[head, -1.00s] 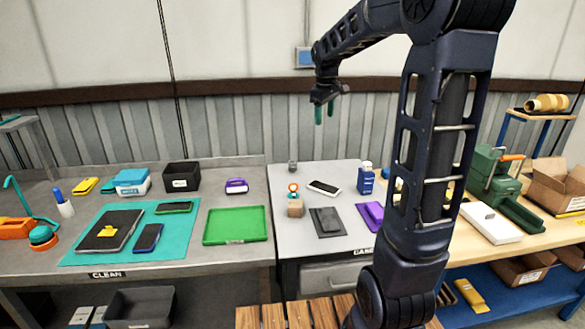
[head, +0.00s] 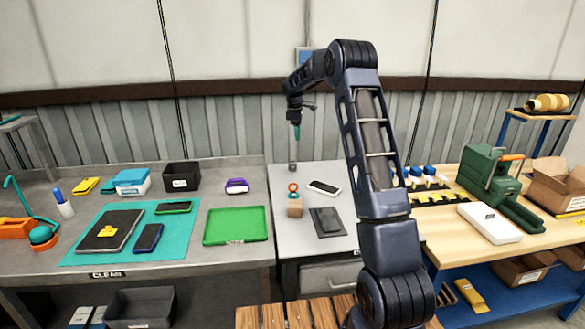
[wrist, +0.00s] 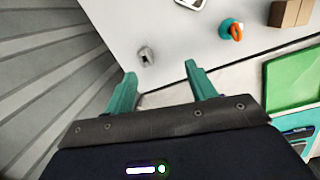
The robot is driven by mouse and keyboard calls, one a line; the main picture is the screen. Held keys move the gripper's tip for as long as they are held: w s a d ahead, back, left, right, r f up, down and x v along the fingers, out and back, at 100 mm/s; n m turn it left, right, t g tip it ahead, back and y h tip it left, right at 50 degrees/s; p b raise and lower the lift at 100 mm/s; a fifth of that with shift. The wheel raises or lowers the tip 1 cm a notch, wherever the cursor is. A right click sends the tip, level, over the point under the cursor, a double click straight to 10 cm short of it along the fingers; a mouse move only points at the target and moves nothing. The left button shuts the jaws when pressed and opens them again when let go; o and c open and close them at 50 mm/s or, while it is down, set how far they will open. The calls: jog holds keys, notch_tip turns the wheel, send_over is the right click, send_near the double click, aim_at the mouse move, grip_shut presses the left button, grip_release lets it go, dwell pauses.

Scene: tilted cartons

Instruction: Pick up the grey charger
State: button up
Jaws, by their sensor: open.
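The grey charger (head: 292,166) is a small grey block at the back left of the light grey middle table (head: 280,205). In the wrist view the charger (wrist: 146,55) lies ahead of my fingertips with clear space around it. My gripper (head: 297,133) hangs above the back of that table, fingers down, above the charger in the head view. In the wrist view its two teal fingers (wrist: 160,72) are apart with nothing between them. They do not touch the charger.
An orange and teal item (head: 293,190) sits by a brown box (head: 295,208) in front of the charger. A white phone-like item (head: 323,187) lies to the right. A green tray (head: 236,225) is on the left bench. The corrugated wall is close behind the charger.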

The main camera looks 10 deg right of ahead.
aim_at(293, 165)
jog(key=w+f, duration=0.2)
jog(key=f, duration=0.1)
jog(key=w+a+f+n, duration=0.1)
jog(key=w+f, duration=0.1)
jog(key=f, duration=0.1)
jog(key=w+f+n, duration=0.1)
jog(key=w+f, duration=0.1)
jog(key=f, duration=0.1)
jog(key=shift+w+a+f+g, duration=0.3)
jog(key=shift+w, duration=0.05)
jog(key=shift+w+f+n, duration=0.25)
jog(key=shift+f+n, duration=0.05)
jog(key=shift+f, duration=0.25)
jog(key=f, duration=0.5)
jog(key=shift+d+f, duration=0.2)
jog(key=shift+d, duration=0.05)
jog(key=shift+w+f, duration=0.1)
jog(key=shift+f, duration=2.5)
jog(key=shift+c, duration=0.3)
jog(key=c, duration=1)
